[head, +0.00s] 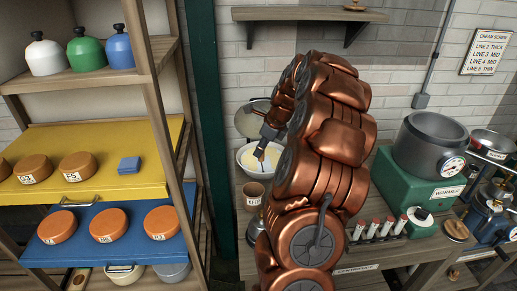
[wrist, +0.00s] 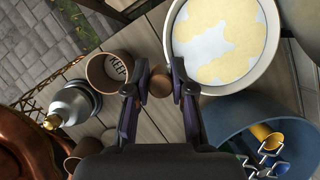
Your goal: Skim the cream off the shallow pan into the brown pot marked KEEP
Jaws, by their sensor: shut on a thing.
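The shallow pan (wrist: 274,78) is at the top right of the wrist view, white-rimmed, with pale yellow cream in broken patches and whitish gaps between. It also shows in the head view (head: 242,163), partly behind my arm. The brown pot marked KEEP (wrist: 97,73) stands left of the pan, and its inside looks empty. A brown pot also shows below the pan in the head view (head: 254,202). My gripper (wrist: 159,90) is shut on a brown round-ended handle (wrist: 159,82), between pot and pan. What is below the handle is hidden.
A silver can (wrist: 70,103) and another brown pot (wrist: 86,148) are at left. A grey pot (head: 430,140) stands on a green warmer (head: 400,190). A shelf post (head: 160,130) stands at left.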

